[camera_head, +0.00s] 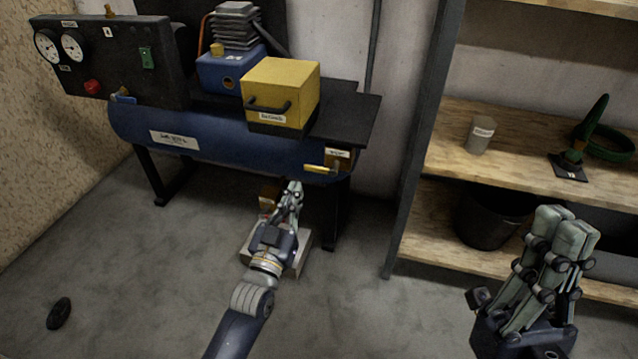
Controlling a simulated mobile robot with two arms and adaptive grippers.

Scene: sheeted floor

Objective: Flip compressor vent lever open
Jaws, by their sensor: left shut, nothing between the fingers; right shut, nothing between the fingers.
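The compressor (225,135) is a dark blue horizontal tank on a dark stand, with a blue motor and a yellow box on top. A small yellow lever (320,168) sticks out leftward, roughly level, at the tank's lower right end, under a small white label (338,153). I take it to be the vent lever. My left gripper (294,187) is shut and empty, its tips pointing up just below and left of the lever. They look apart from it. My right gripper (568,220) is shut and empty at the lower right, in front of the shelf, away from the compressor.
A yellow box (282,88) with a dark handle sits above the tank. A gauge panel (112,55) stands at left. A wooden shelf (510,145) with a grey cup (480,134) and a black bucket (490,220) is at right. A dark round object (59,313) lies on open floor.

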